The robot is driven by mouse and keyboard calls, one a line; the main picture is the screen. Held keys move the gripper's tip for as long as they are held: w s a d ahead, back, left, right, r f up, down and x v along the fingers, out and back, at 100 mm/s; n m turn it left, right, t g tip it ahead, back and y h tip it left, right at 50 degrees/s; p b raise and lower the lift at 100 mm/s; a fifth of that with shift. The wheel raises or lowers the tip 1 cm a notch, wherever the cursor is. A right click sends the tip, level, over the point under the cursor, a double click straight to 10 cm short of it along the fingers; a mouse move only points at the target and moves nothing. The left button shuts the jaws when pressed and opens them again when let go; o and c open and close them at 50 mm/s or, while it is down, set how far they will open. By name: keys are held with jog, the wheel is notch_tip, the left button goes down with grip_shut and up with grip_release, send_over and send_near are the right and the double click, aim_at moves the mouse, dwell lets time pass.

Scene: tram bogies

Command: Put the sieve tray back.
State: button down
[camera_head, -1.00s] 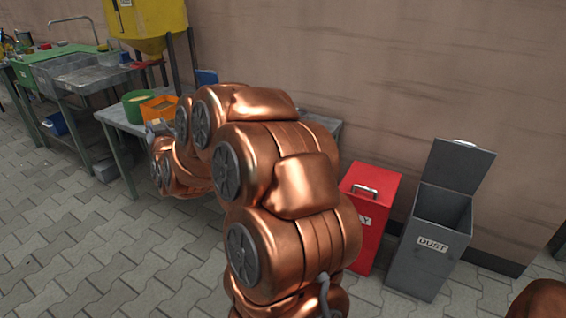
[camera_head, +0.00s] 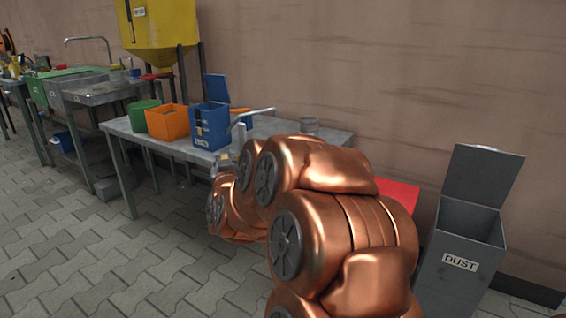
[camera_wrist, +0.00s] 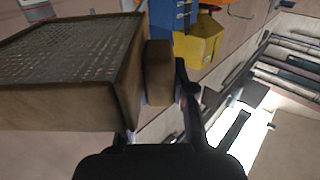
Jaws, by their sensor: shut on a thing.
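The sieve tray (camera_wrist: 75,55), a wooden frame with a dark mesh, fills the left of the wrist view and looks tilted there. A short wooden block (camera_wrist: 158,75), apparently its handle, sticks out from its side. My gripper (camera_wrist: 162,92) is shut on this block, with a dark finger along its right side; the other finger is mostly hidden. In the head view my copper arm hides the tray, and I cannot make out the gripper clearly.
A yellow hopper (camera_head: 160,25) stands behind. A red bin (camera_head: 399,194) and an open dust bin (camera_head: 462,245) stand right.

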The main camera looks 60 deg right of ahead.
jog(key=shift+w+d+r+p, duration=0.1)
jog(key=shift+d+r+p, duration=0.1)
jog(key=shift+d+p, duration=0.5)
jog(key=shift+w+d+f+p, duration=0.1)
jog(key=shift+d+f+p, duration=0.05)
jog(key=shift+d+p, duration=0.45)
jog(key=d, duration=0.1)
jog(key=d+b, duration=0.1)
jog(key=shift+w+d+f, duration=0.2)
jog(key=shift+w+d, duration=0.15)
jog(key=shift+d, duration=0.05)
jog(key=p, duration=0.3)
jog(key=shift+w+d+p, duration=0.2)
jog(key=shift+w+p, duration=0.1)
jog(key=shift+w, duration=0.05)
jog(key=p, duration=0.4)
jog(key=shift+w+d+f+y, duration=0.2)
jog(key=shift+d+y, duration=0.1)
jog(key=shift+d, duration=0.05)
jog(key=shift+d+p, duration=0.1)
jog(key=shift+p, duration=0.5)
